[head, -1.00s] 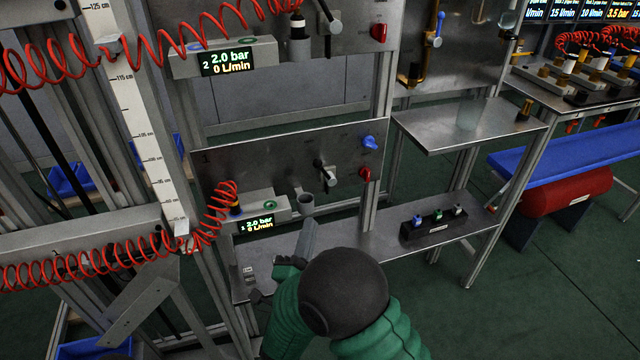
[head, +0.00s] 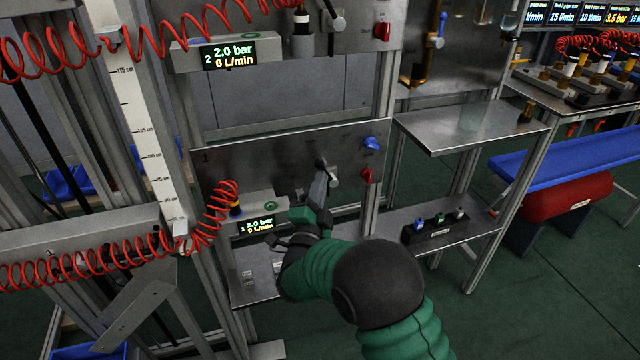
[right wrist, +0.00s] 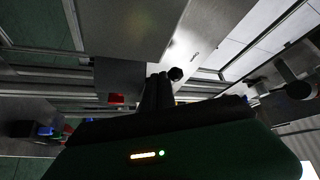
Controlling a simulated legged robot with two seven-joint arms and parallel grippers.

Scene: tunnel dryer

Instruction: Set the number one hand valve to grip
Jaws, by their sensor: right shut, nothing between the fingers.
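The number one panel (head: 235,163) is the lower metal plate, marked 1 at its upper left. Its hand valve (head: 334,182) has a pale hub and a lever with a dark tip pointing up and left. My right gripper (head: 321,176) is shut and empty, its fingertips at the lever beside the hub and partly covering the valve. I cannot tell if they touch. In the right wrist view the shut fingers (right wrist: 158,84) end close to a round black knob (right wrist: 175,74), probably the lever's tip. My left gripper is not in view.
A blue knob (head: 371,143) and a red knob (head: 366,176) sit right of the valve. The number one display (head: 258,225) reads 2.0 bar, 0 L/min. A red coiled hose (head: 222,205) hangs left. A black holder (head: 440,233) stands on the lower shelf.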

